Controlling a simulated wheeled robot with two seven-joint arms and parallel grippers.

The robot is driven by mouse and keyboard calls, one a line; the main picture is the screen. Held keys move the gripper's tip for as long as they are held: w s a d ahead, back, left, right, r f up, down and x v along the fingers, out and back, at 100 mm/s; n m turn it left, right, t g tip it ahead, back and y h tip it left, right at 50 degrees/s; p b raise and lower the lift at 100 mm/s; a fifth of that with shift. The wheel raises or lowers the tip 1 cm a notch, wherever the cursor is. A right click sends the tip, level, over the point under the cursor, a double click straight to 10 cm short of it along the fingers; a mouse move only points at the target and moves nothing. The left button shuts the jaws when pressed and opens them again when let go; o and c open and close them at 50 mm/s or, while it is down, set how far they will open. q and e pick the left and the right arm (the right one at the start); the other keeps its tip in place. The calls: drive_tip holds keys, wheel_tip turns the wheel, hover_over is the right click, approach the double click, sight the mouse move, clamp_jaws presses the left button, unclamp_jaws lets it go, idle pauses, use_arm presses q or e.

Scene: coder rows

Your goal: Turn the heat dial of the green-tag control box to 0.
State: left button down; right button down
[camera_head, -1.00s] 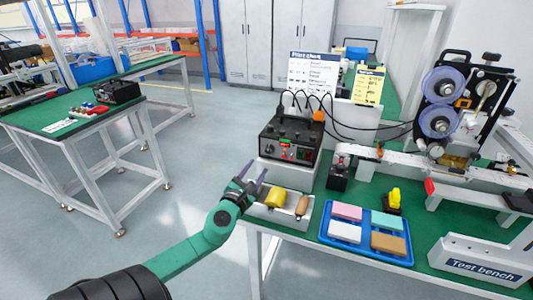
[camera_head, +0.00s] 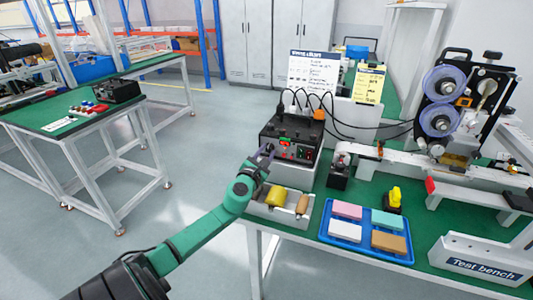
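A black control box (camera_head: 292,128) stands at the back left of the green bench, with cables rising from its top. Its front panel has a small lit display (camera_head: 286,142), red buttons and a green patch at the right side. My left gripper (camera_head: 267,152) is at the left part of this panel, in front of where a dark round dial sits. The gripper hides the dial, so its setting cannot be read. I cannot tell whether the fingers touch or grip it. My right gripper is not in view.
A tray (camera_head: 265,210) with a yellow cylinder (camera_head: 277,196) lies just below the box. A blue tray (camera_head: 327,233) of coloured blocks is to the right. Another black box (camera_head: 118,91) stands on the far left table. A reel machine (camera_head: 455,110) stands at the right.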

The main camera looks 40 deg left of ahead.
use_arm(q)
drive_tip(key=shift+n, duration=0.4)
drive_tip(key=n+b, duration=0.1)
drive_tip(key=n, duration=0.4)
drive_tip(key=n+b, duration=0.1)
drive_tip(key=n, duration=0.5)
drive_tip(key=shift+n, duration=0.4)
drive_tip(key=n, duration=1.1)
drive_tip(key=shift+p, duration=0.3)
drive_tip(key=shift+n, duration=0.3)
drive_tip(key=c, duration=0.8)
unclamp_jaws()
drive_tip(key=shift+c, duration=0.2)
